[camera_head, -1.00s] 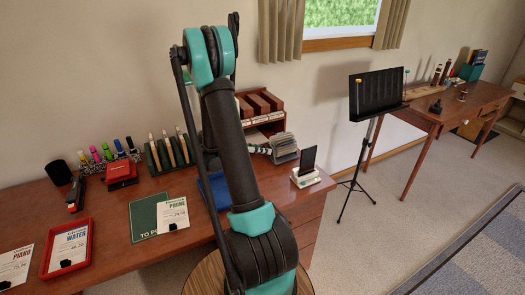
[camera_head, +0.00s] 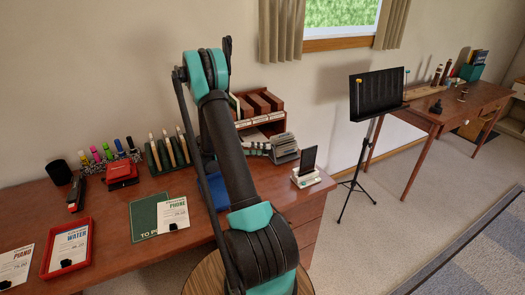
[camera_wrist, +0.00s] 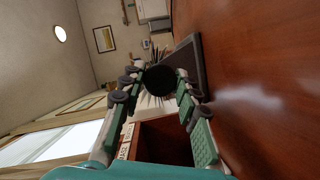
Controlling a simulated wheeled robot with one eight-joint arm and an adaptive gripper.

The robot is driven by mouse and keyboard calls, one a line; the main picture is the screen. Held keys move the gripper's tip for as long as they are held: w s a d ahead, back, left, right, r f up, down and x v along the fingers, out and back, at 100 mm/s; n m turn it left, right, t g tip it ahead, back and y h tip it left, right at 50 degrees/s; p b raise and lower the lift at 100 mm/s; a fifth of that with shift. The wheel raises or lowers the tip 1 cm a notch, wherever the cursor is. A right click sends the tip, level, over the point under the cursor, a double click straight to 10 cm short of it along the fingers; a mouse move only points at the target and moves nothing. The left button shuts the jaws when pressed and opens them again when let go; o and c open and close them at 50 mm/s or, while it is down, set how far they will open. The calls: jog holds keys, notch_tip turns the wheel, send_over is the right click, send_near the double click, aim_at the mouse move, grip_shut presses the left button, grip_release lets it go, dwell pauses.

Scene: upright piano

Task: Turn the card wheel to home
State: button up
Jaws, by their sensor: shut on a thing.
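The card wheel (camera_head: 285,149) stands on the desk beside the wooden rack, its pale cards fanned out; my arm stands just left of it in the head view. In the wrist view its dark round knob (camera_wrist: 160,79) faces me, with card edges spread behind it and a dark base (camera_wrist: 188,62) to the right. My gripper (camera_wrist: 159,80) has one finger on each side of the knob and is shut on it. I cannot read which card is up.
A wooden rack (camera_head: 262,106) stands behind the wheel, and a phone on a white stand (camera_head: 306,168) is close to its right. A pencil holder (camera_head: 167,155), a red box (camera_head: 122,173) and cards lie left. A music stand (camera_head: 377,96) is beyond the desk.

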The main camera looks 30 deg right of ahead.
jog(key=shift+w+n+g+h, duration=0.1)
jog(key=shift+n+g+h, duration=0.2)
jog(key=shift+n, duration=0.5)
jog(key=o, duration=1.1)
jog(key=shift+o, duration=0.2)
jog(key=shift+o, duration=1.3)
notch_tip(320, 180, up, 8)
jog(key=shift+s, duration=0.2)
jog(key=shift+w+r, duration=0.1)
jog(key=shift+r, duration=0.3)
jog(key=shift+c, duration=1.3)
jog(key=shift+r, duration=0.55)
